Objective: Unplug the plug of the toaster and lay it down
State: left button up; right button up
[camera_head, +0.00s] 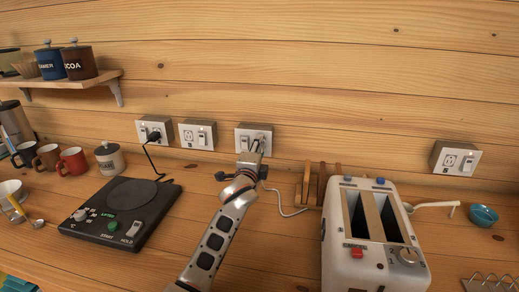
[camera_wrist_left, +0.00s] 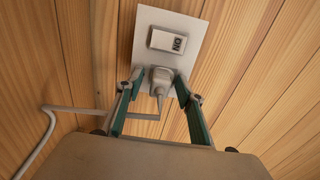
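The white toaster (camera_head: 338,250) stands on the counter at the right in the head view. Its white cord (camera_head: 290,213) runs left along the counter towards the wall. In the left wrist view, the white plug (camera_wrist_left: 160,78) sits in a wall outlet (camera_wrist_left: 193,35) with a switch (camera_wrist_left: 167,41) marked ON; the cord (camera_wrist_left: 88,111) hangs from it. My left gripper (camera_head: 257,146) is at this outlet. Its two fingers (camera_wrist_left: 159,88) stand open on either side of the plug, seemingly with small gaps. In the head view the gripper hides the plug. My right gripper is not in view.
Left of my arm lies a black hot plate (camera_head: 118,231), its black plug (camera_head: 154,136) in another outlet. Mugs (camera_head: 73,161) and a lidded jar (camera_head: 109,158) stand farther left. A wooden rack (camera_head: 318,185) stands between my gripper and the toaster. Some bare counter lies in front of it.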

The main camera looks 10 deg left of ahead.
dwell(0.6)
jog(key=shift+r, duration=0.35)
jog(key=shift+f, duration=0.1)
pick_arm(q)
jog(key=shift+p, duration=0.45)
grip_shut()
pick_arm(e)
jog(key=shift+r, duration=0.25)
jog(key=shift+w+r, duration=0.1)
